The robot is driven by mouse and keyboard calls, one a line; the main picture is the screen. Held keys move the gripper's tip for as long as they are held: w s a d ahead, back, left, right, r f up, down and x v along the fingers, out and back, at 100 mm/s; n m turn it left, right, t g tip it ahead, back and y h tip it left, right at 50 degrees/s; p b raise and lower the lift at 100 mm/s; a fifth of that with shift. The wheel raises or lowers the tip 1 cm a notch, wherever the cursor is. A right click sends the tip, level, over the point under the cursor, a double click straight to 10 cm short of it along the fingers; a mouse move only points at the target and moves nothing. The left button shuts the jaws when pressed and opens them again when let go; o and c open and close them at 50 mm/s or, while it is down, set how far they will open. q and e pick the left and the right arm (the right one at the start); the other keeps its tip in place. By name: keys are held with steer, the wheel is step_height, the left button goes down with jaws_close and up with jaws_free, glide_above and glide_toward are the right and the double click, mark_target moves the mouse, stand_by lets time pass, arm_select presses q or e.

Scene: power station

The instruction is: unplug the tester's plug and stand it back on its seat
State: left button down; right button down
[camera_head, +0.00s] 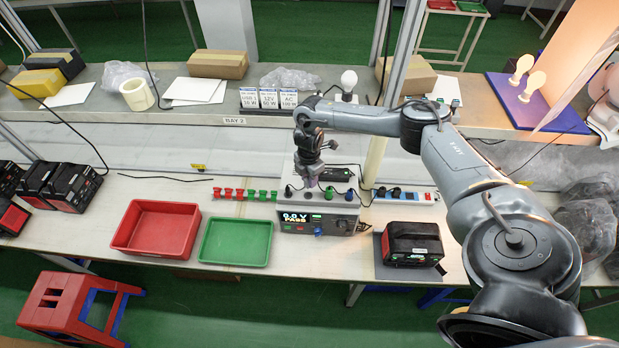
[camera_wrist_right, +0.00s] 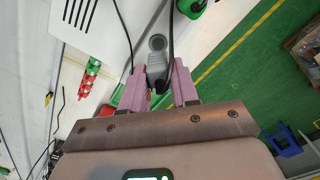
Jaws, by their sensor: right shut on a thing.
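The tester (camera_head: 315,217) stands at the middle of the bench, with "0.0 V PASS" on its lit display. My right gripper (camera_head: 311,181) is over the tester's left top edge and points down. In the wrist view, its pink fingers (camera_wrist_right: 158,88) are shut on a grey plug (camera_wrist_right: 156,66) with dark cable beside it. The plug's lower end is hidden between the fingers, so I cannot tell whether it sits in a socket. A green plug (camera_head: 329,193) and a blue one (camera_head: 349,195) stand on the tester's top. I cannot make out the seat. My left gripper is out of view.
Red and green connectors (camera_head: 245,194) line the bench left of the tester. A red tray (camera_head: 116,241) and a green tray (camera_head: 204,257) lie at front left. A black-and-red battery (camera_head: 413,245) stands at right, near a power strip (camera_head: 400,196). A shelf (camera_head: 215,113) runs behind.

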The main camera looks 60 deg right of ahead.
steer(key=shift+w+f, duration=0.25)
steer(key=shift+w, duration=0.05)
step_height(320, 180, down, 2)
steer(key=shift+s+b, duration=0.15)
steer(key=shift+b, duration=1)
step_height(320, 180, down, 3)
steer(key=b, duration=0.3)
steer(key=shift+f, duration=0.6)
steer(key=shift+f, duration=0.1)
steer(key=c, duration=0.8)
jaws_free()
